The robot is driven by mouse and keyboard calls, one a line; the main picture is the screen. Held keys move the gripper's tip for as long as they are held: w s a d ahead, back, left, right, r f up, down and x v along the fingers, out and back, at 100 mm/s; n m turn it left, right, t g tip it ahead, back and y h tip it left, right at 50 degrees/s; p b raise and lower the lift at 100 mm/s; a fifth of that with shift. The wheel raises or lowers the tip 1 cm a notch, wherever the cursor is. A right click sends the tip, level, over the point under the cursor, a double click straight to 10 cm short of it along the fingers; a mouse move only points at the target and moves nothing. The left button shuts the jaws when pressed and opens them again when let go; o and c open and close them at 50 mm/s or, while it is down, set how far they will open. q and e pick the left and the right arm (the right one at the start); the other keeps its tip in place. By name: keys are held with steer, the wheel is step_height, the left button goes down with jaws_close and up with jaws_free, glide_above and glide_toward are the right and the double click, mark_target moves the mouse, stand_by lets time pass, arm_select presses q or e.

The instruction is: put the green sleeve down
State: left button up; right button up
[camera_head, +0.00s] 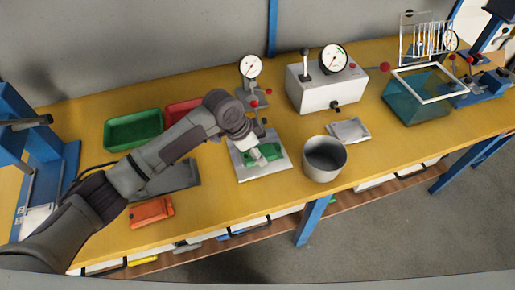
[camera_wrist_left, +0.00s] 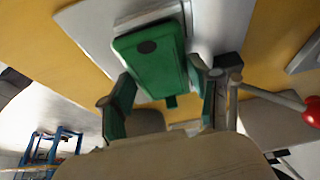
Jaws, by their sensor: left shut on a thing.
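The green sleeve (camera_wrist_left: 155,58) is a rounded green block with a dark round spot, between the fingers of my left gripper (camera_wrist_left: 165,98) in the left wrist view. In the head view my left gripper (camera_head: 258,151) comes down from above, shut on the green sleeve (camera_head: 272,154), which is partly hidden by the fingers. The sleeve is over a pale metal plate (camera_head: 247,173) on the bench; I cannot tell whether it touches the plate. My right gripper is not in view.
A green tray (camera_head: 133,144) and a red tray (camera_head: 176,113) stand at the back left. A gauge stand (camera_head: 250,90) is behind the plate, and a grey bucket (camera_head: 323,160) is right of it. An orange object (camera_head: 151,211) lies near the front edge.

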arm_select(q)
steer(key=o, duration=1.2)
steer(key=shift+f, duration=0.1)
steer(key=shift+c, duration=0.2)
steer(key=v, duration=1.2)
